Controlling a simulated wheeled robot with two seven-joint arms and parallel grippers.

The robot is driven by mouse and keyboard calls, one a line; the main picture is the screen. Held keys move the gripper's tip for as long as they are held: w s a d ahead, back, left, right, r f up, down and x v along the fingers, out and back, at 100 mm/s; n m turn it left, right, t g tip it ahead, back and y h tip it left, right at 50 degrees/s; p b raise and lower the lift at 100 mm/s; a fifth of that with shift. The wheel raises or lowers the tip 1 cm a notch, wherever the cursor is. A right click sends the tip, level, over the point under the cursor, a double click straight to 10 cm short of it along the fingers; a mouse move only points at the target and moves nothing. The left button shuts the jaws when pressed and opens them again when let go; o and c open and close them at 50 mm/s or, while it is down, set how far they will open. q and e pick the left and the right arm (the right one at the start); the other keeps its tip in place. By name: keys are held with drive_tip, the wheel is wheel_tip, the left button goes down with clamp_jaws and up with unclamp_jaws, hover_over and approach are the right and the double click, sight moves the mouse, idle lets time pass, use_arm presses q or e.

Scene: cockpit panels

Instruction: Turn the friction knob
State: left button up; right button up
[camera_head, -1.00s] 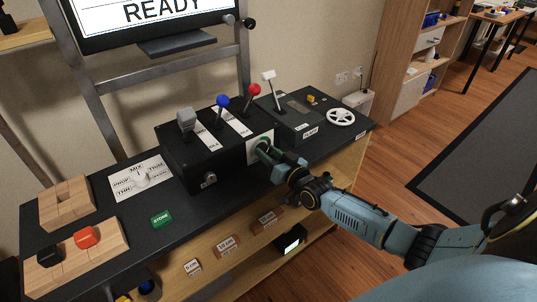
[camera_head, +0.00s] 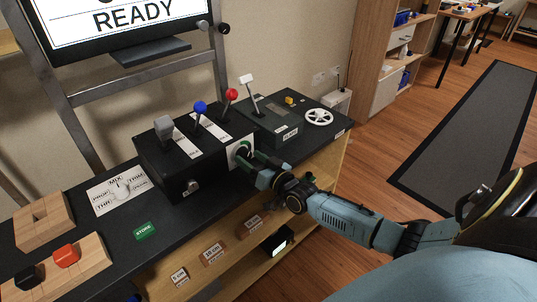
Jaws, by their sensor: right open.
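The friction knob (camera_head: 242,150) is a dark round knob on a white plate on the right side face of the black lever box (camera_head: 180,171). It is partly hidden by my right gripper (camera_head: 247,157). My left gripper is not in view.
The black box carries grey, blue and red (camera_head: 231,94) levers. A panel with a white wheel (camera_head: 319,117) stands to its right. A monitor (camera_head: 112,22) stands behind.

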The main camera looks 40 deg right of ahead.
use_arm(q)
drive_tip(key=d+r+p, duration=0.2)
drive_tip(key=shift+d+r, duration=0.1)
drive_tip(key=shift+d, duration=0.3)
use_arm(e)
drive_tip(key=s+d, duration=0.1)
drive_tip(key=s, duration=1.1)
drive_tip(key=shift+d, duration=0.25)
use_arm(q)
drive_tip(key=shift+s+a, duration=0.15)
use_arm(e)
drive_tip(key=shift+f, duration=0.1)
